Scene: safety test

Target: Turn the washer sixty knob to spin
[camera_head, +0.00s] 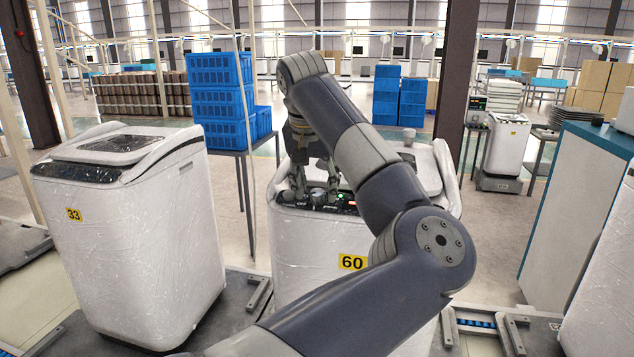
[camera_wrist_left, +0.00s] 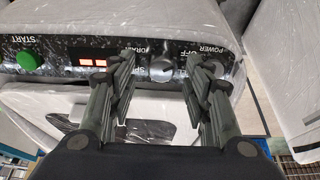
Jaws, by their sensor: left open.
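The washer sixty (camera_head: 320,275) is a white, film-wrapped washer with a yellow 60 label, standing in the middle of the head view. Its dark control panel also shows in the left wrist view, printed upside down. The silver round knob (camera_wrist_left: 162,68) sits on this panel, between DRAIN and OFF lettering, with SPIN partly hidden by a finger; it also shows in the head view (camera_head: 317,197). I cannot tell where its mark points. My left gripper (camera_head: 316,190) is open above the panel, its fingers (camera_wrist_left: 163,78) on either side of the knob, not visibly gripping it.
A green START button (camera_wrist_left: 29,61), a red display (camera_wrist_left: 93,62) and a POWER knob (camera_wrist_left: 215,68) share the panel. Washer 33 (camera_head: 130,230) stands at left. Blue crates (camera_head: 222,103) are stacked behind. A teal-edged cabinet (camera_head: 575,200) stands at right. My arm covers part of washer sixty.

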